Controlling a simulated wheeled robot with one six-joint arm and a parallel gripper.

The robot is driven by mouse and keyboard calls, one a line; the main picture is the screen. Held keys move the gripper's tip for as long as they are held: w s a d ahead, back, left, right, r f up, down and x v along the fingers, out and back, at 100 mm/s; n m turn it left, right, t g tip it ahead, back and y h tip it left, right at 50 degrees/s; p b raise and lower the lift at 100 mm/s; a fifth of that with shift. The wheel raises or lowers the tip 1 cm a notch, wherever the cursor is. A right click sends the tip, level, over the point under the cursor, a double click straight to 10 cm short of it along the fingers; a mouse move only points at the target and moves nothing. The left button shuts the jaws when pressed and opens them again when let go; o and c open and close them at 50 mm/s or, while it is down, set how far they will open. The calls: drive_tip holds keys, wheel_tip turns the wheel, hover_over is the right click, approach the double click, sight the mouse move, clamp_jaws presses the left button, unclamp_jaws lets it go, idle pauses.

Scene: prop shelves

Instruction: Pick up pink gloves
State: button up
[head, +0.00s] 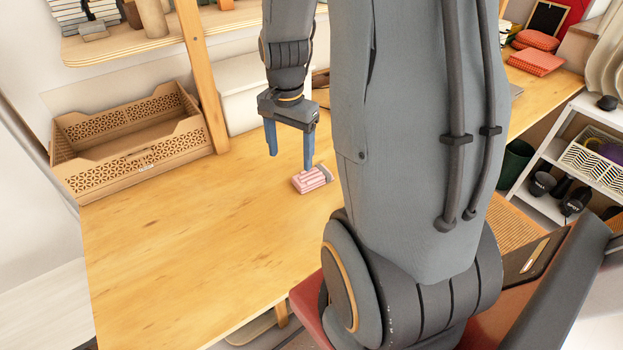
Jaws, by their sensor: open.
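The pink gloves (308,180) lie as a small pink-and-white striped bundle on the wooden table (190,245), with a greyish part at the right end. My gripper (290,160) points down just above and to the left of them, with two blue fingers spread apart and nothing between them. The right finger's tip overlaps the top edge of the gloves in the picture; I cannot tell whether it touches them. My arm hides the table to the right of the gloves.
A wooden crate with cut-out patterns (75,187) stands at the back left, beside a wooden post (203,80). A shelf (150,40) with books is above. The table's front left is clear. A white shelf unit (540,165) stands at the right.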

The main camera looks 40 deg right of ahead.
sight(313, 175)
drive_tip(key=d+m, duration=0.1)
drive_tip(key=d, duration=0.1)
drive_tip(key=d+f+m, duration=0.1)
drive_tip(key=d+m, duration=0.1)
drive_tip(key=d+f+m, duration=0.1)
drive_tip(key=d+m, duration=0.1)
drive_tip(key=shift+w+f, duration=0.25)
drive_tip(key=shift+w, duration=0.05)
drive_tip(key=shift+d+f, duration=0.25)
drive_tip(key=shift+d, duration=0.05)
drive_tip(key=shift+s+d+f+p, duration=0.15)
drive_tip(key=shift+f+p, duration=0.3)
drive_tip(key=shift+f, duration=1.4)
drive_tip(key=shift+s+f+p, duration=0.2)
drive_tip(key=shift+f+p, duration=0.25)
drive_tip(key=shift+f, duration=1.4)
drive_tip(key=c, duration=1.1)
drive_tip(key=shift+r, duration=0.1)
drive_tip(key=shift+r+b, duration=0.95)
drive_tip(key=shift+r, duration=4)
